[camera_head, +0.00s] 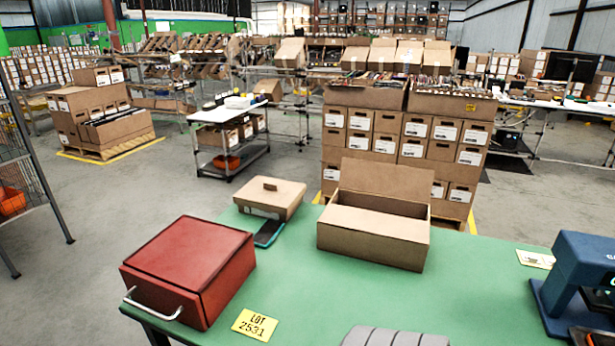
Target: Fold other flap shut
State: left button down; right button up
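An open brown carton (372,246) stands near the far edge of the green table. Its back flap (388,178) stands up, leaning slightly back. A lighter panel (375,221), which looks like the front flap, lies across the front part of the top. A dark gap into the carton shows between this panel and the raised flap. Neither of my grippers is in view, and nothing touches the carton.
On the green table (330,290), a red box with a metal handle (190,270) is at left. A smaller tan box (270,197) and a dark handheld device (269,233) are left of the carton. A blue machine (580,275) is at right. A grey ribbed object (395,337) is cut off at the bottom.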

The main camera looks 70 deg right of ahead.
aim_at(395, 181)
jog(key=u, duration=0.15)
jog(key=i, duration=3.55)
jog(key=z, duration=2.95)
jog(key=i, duration=4.15)
jog(key=z, duration=2.4)
